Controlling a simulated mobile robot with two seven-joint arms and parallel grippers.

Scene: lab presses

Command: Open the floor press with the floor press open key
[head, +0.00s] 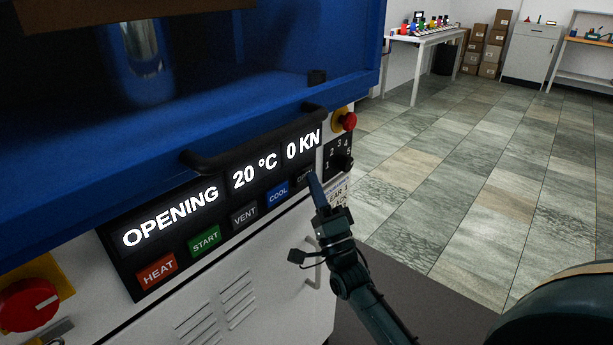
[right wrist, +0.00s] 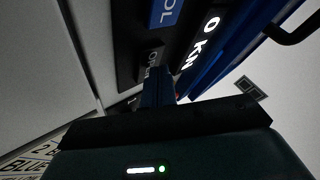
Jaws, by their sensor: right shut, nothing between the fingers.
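The floor press (head: 200,300) fills the left of the head view, with a blue upper frame and a white lower cabinet. Its panel display (head: 170,217) reads OPENING, 20 °C and 0 KN. The dark open key (head: 304,177) is at the right end of the key row, after HEAT, START, VENT and COOL; its label is partly hidden. My right gripper (head: 315,188) is shut and empty, with its tip at this key. The right wrist view also shows the fingers (right wrist: 157,90) at the key (right wrist: 150,58); contact cannot be told. My left gripper is out of view.
A black handle bar (head: 250,142) juts out above the panel. A red button (head: 347,121) and a dark knob (head: 341,163) are right of it; a larger red switch (head: 28,303) is at lower left. The tiled floor (head: 480,180) to the right is clear.

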